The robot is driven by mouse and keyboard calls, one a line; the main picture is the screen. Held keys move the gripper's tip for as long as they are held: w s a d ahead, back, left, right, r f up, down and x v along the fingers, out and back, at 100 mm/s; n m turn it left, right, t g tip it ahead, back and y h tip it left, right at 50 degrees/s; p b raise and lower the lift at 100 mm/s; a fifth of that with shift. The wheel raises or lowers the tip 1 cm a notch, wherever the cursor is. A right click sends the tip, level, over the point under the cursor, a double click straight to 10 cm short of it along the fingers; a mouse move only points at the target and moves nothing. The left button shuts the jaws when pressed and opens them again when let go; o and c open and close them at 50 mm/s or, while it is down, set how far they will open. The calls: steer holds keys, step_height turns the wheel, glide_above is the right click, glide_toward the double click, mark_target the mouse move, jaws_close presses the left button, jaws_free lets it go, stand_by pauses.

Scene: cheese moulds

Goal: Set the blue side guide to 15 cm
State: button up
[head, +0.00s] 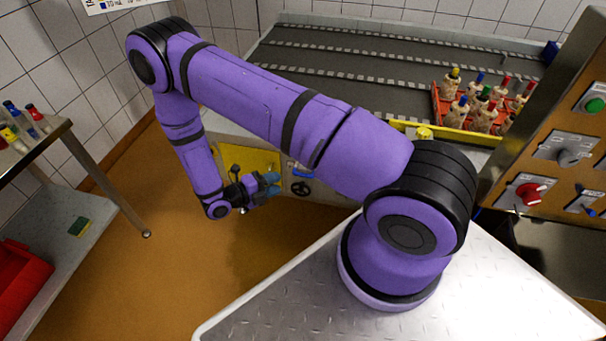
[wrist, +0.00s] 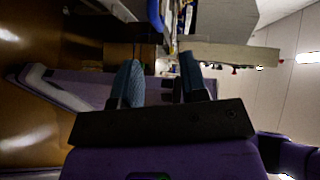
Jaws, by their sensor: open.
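My gripper (head: 272,184) hangs at the front of the conveyor machine, close to its yellow panel (head: 248,158). My arm hides part of the machine, and no scale or centimetre reading is legible.
The grey conveyor (head: 350,64) carries a red crate (head: 438,104) of bottles with coloured caps at right. A control panel (head: 555,140) with knobs stands nearer at right. A steel table (head: 62,128) with small bottles stands at left. The floor (head: 180,240) between is clear.

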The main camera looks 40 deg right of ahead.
mark_target(304, 174)
steer(key=x, duration=1.1)
steer(key=shift+a+f, duration=0.1)
steer(key=shift+f, duration=0.05)
steer(key=shift+c, duration=0.2)
jaws_close()
